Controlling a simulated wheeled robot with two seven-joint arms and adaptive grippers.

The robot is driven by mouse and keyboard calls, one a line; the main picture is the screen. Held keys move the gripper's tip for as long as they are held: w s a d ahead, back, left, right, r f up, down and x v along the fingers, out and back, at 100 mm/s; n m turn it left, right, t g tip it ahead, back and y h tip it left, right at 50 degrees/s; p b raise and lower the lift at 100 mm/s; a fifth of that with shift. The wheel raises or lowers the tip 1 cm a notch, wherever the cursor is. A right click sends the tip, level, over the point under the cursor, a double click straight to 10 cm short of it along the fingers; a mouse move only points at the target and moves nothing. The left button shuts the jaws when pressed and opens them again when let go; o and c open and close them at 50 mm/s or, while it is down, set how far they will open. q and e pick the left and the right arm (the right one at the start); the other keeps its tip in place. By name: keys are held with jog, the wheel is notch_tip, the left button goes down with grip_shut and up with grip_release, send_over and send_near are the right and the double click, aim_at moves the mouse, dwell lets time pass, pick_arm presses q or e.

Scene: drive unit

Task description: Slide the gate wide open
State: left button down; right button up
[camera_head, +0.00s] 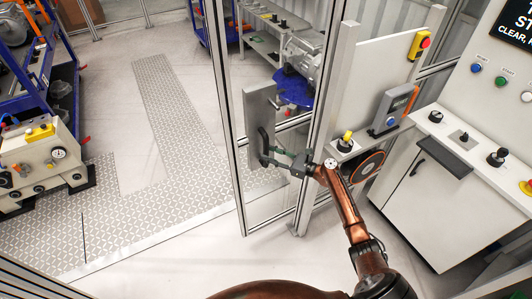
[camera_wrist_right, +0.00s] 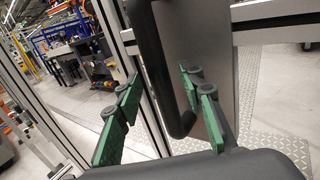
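The gate (camera_head: 240,190) is a clear panel in an aluminium frame, standing upright at the middle of the head view. A grey plate (camera_head: 261,105) on it carries a black bar handle (camera_head: 264,145). My right gripper (camera_head: 273,156) is at the lower part of the handle. In the right wrist view the handle (camera_wrist_right: 157,70) runs between the two green-padded fingers of my right gripper (camera_wrist_right: 160,82). The fingers are apart, with visible gaps to the bar on both sides. My left gripper is not in view.
A control cabinet (camera_head: 440,195) with knobs and buttons stands close on the right. A post panel with a yellow box and red button (camera_head: 420,44) is beside the gate. Patterned floor plates (camera_head: 175,110) and clear floor lie left. A blue-framed cart (camera_head: 55,90) stands far left.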

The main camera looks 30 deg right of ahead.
jog(key=v, duration=1)
jog(key=shift+w, duration=0.1)
jog(key=shift+c, duration=0.2)
